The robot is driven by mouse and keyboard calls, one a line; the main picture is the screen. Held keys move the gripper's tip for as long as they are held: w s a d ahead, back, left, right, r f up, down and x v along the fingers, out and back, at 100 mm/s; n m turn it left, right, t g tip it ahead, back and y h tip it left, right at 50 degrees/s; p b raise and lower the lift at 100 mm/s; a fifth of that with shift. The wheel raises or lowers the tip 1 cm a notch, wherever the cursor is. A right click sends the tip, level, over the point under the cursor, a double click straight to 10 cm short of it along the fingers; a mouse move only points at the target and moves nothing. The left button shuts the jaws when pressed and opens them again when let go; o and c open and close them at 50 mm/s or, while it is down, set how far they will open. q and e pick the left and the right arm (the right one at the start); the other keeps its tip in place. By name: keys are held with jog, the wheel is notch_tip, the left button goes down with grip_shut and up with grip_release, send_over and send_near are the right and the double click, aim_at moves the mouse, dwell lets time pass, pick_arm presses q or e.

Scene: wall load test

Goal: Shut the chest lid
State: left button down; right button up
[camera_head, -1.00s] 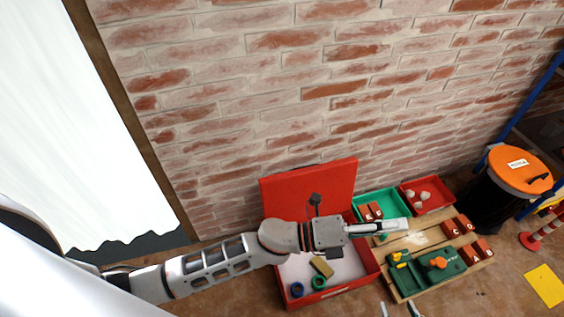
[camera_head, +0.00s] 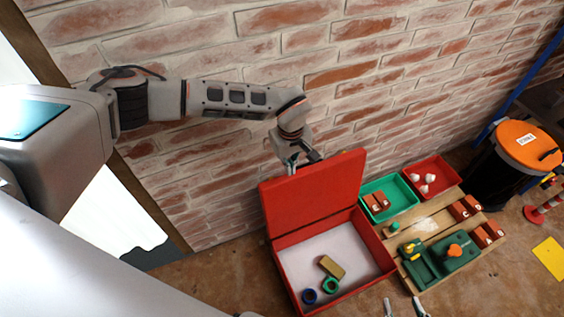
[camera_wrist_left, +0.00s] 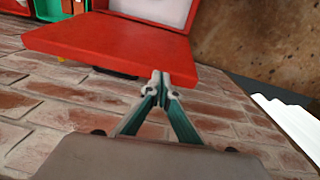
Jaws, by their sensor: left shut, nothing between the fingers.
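The red chest (camera_head: 348,283) stands on the ground against the brick wall, its lid (camera_head: 316,196) raised and tilted back toward the wall. Inside on the pale floor lie a tan block (camera_head: 332,266), a green ring (camera_head: 331,285) and a blue ring (camera_head: 310,296). My left gripper (camera_head: 292,168) is behind the raised lid, between it and the wall, with its fingertips partly hidden. In the left wrist view the shut, empty fingertips (camera_wrist_left: 160,80) point at the back of the lid (camera_wrist_left: 110,42); I cannot tell whether they touch. My right gripper (camera_head: 403,306) shows only its fingertips at the bottom edge, apart.
A black bin with an orange lid (camera_head: 528,145) stands farther right. The brick wall is close behind the lid.

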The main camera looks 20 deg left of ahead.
pick_arm(q)
jog(key=shift+y, duration=0.7)
jog(key=w+a+f, duration=0.1)
jog(key=a+f, duration=0.1)
jog(key=w+a+f+b, duration=0.1)
jog(key=w+a, duration=0.1)
jog(key=shift+a+f+b, duration=0.2)
jog(key=shift+f+b, duration=0.1)
jog(key=shift+f, duration=0.1)
jog(key=f, duration=0.1)
jog(key=f+b, duration=0.1)
jog(key=f, duration=0.1)
jog(key=w+f, duration=0.1)
jog(key=shift+a+f, duration=0.35)
pick_arm(e)
jog(key=shift+w+a+f, duration=0.1)
jog(key=shift+w+a, duration=0.1)
jog(key=shift+a, duration=0.45)
jog(key=shift+s+f, duration=0.2)
